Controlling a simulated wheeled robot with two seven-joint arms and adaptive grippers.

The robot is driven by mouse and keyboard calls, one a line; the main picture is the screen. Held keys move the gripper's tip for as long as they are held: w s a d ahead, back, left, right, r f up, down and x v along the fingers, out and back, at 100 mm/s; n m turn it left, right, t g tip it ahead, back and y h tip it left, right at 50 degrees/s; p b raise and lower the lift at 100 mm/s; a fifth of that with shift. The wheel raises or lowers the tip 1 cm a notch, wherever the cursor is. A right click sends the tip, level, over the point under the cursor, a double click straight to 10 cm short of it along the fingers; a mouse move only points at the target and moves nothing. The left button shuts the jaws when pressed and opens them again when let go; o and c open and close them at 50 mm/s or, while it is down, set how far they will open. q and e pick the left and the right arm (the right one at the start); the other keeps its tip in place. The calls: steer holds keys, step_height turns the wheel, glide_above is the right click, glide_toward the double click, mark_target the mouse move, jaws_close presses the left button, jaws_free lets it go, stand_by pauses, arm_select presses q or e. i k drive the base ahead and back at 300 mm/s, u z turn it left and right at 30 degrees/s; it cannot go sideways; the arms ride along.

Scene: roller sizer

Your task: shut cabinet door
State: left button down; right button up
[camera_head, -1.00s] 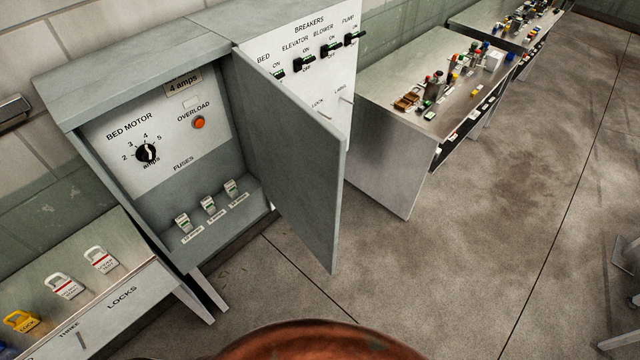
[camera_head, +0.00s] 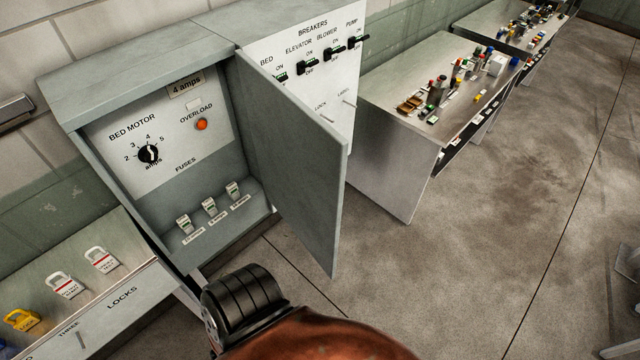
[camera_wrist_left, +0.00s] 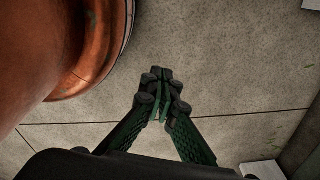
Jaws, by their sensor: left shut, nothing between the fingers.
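The grey cabinet (camera_head: 145,52) stands against the wall in the head view. Its door (camera_head: 295,165) is hinged on the right side of the opening and stands wide open, sticking out toward the floor. Inside are a BED MOTOR dial, an orange overload button and several fuses. In the left wrist view my left gripper (camera_wrist_left: 160,82) is shut and empty, with bare floor behind it. The cabinet door is not clearly seen in that view. In the head view only an orange and black arm part of mine shows below the door. My right gripper is in neither view.
A breaker panel (camera_head: 335,75) adjoins the cabinet on the right. A bench of locks (camera_head: 110,285) stands at the lower left. A steel table (camera_head: 385,165) with small parts stands right of the door, and another is behind it. The floor (camera_head: 480,230) in front is mostly clear.

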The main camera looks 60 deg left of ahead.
mark_target(302, 159)
steer(key=i, duration=2)
steer(key=u, duration=3.95)
steer(key=i, duration=0.5)
steer(key=z, duration=0.3)
steer(key=k, duration=0.65)
steer(key=u, duration=0.35)
